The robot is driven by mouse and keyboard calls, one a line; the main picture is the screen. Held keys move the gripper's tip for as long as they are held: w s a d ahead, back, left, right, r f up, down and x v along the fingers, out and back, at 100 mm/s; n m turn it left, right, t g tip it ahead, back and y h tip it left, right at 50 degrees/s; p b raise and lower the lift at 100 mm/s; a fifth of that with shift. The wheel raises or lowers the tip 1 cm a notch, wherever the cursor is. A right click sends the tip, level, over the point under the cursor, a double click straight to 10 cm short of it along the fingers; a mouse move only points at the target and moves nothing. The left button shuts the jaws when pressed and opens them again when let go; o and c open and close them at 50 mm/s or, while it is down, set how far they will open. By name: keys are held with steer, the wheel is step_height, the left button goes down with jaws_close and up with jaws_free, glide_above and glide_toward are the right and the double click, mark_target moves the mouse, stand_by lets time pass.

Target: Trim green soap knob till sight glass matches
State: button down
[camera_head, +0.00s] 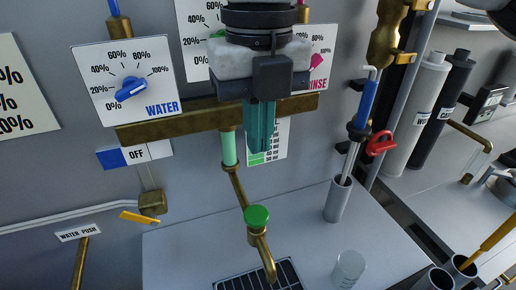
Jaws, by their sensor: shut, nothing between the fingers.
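My gripper (260,146) hangs fingers down at the upper middle, in front of the brass rail (160,130). Its teal fingers are shut and hold nothing. The dial card (193,18) behind it is mostly covered; a sliver of green, perhaps its knob, shows at the card's lower part. The knob's pointer and setting are hidden. A white scale card (280,135) with small markings and a green area at its bottom is partly behind the fingers. A green tube (229,148) stands left of it. Whether the levels match cannot be told.
The WATER dial (130,88) with blue knob is at left; the pink-knobbed RINSE dial (317,60) is at right. A brass spout with green cap (257,216) stands below the gripper, near a glass beaker (348,268). A grey cylinder (338,198) holds a blue-handled tool.

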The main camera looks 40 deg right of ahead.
mark_target(257, 213)
step_height(257, 213, down, 12)
steer(key=shift+a+f+p, duration=0.1)
steer(key=shift+f+p, duration=0.15)
steer(key=shift+p, duration=1)
steer(key=shift+f, duration=0.1)
steer(key=f+b, duration=0.1)
steer(key=b, duration=0.2)
steer(key=shift+f, duration=0.4)
steer(key=shift+s, duration=0.1)
steer(key=shift+b, duration=0.3)
stand_by(0.7)
steer(key=shift+r, duration=0.2)
step_height(257, 213, up, 14)
stand_by(0.5)
